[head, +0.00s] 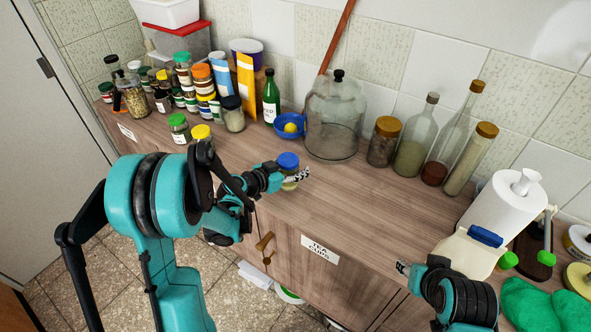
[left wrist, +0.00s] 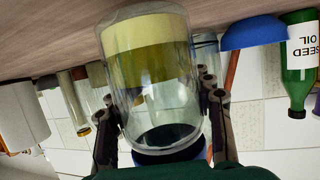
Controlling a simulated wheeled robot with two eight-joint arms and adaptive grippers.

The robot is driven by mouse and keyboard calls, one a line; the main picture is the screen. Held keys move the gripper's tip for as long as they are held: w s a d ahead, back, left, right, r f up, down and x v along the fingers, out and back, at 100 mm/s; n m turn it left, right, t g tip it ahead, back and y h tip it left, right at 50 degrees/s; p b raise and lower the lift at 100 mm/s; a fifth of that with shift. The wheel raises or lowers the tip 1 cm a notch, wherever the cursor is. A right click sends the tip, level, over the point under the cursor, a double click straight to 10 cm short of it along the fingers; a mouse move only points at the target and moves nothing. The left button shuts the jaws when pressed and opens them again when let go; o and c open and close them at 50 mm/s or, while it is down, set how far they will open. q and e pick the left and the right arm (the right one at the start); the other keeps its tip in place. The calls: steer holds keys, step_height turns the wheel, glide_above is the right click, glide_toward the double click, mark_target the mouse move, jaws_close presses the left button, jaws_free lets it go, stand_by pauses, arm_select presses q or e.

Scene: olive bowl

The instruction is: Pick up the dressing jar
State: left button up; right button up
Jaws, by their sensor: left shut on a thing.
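The dressing jar (head: 289,172), a small clear jar with a blue lid, is near the front edge of the counter. My left gripper (head: 290,177) is shut on it from the left and hides part of its body. In the left wrist view, which is upside down, a clear glass jar (left wrist: 150,60) with a yellow-green layer inside fills the middle, with a finger on each side. I cannot tell whether it touches the counter. My right gripper (head: 402,268) is at the counter's front edge on the right, away from the jar; its finger opening is unclear.
Several spice jars (head: 201,78) crowd the back left. A green oil bottle (head: 271,98), a blue bowl (head: 288,126) and a large glass jar (head: 335,120) stand behind the held jar. Tall bottles and a paper roll (head: 503,207) stand right. The counter (head: 350,205) is clear at middle front.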

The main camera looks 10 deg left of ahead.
mark_target(298, 161)
arm_select(q)
steer(key=r, duration=0.1)
steer(key=r+p, duration=0.1)
steer(key=r, duration=0.1)
steer(key=shift+s+d+r, duration=0.2)
steer(key=shift+s+d, duration=0.1)
steer(key=s+d+r+p, duration=0.1)
steer(key=s+d+r, duration=0.1)
steer(key=s+d+r+p, duration=0.1)
steer(key=s+d, duration=0.1)
steer(key=s, duration=0.1)
steer(key=s+d+r+p, duration=0.1)
steer(key=s+d+r, duration=0.1)
steer(key=shift+s+r+p, duration=0.3)
steer(key=shift+s+p, duration=0.1)
steer(key=shift+s+d+r, duration=0.25)
steer(key=shift+s+d, duration=0.1)
steer(key=shift+s, duration=0.05)
steer(key=shift+c, duration=0.2)
